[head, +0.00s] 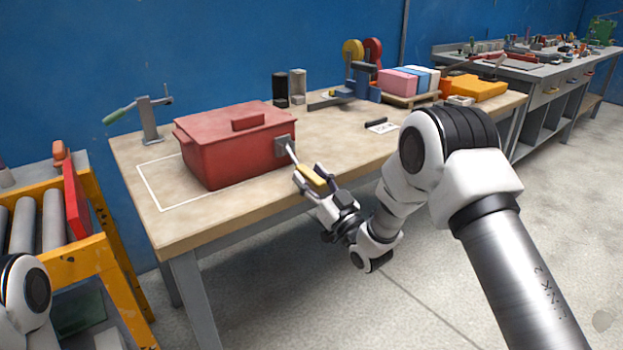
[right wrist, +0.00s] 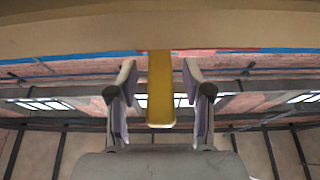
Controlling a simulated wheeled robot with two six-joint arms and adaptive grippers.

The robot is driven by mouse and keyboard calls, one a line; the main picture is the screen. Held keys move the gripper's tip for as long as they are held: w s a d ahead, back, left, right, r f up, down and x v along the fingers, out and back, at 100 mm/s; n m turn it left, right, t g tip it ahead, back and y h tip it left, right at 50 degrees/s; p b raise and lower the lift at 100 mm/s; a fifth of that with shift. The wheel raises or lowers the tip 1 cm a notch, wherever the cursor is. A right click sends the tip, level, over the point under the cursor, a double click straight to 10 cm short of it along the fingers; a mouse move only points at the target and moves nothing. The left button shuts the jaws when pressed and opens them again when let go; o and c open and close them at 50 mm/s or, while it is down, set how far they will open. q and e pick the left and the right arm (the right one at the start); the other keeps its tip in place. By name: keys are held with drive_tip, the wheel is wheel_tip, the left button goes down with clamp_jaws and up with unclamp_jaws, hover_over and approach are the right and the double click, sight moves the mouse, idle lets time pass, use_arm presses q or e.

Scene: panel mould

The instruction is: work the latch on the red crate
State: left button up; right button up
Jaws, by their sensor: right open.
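The red crate (head: 235,145) sits lidded on the workbench, inside a white outlined area. On its right end is the latch, a grey plate (head: 284,145) with a thin metal rod and a yellow handle (head: 313,176). The handle slants down and out, past the bench's front edge. My right gripper (head: 310,184) is open at the handle. In the right wrist view the yellow handle (right wrist: 160,88) hangs between the two fingers (right wrist: 160,100), with a gap on each side. My left gripper is out of view.
A clamp with a green handle (head: 122,112) stands behind the crate at left. A yellow roller stand (head: 90,260) is at far left.

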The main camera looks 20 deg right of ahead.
clamp_jaws()
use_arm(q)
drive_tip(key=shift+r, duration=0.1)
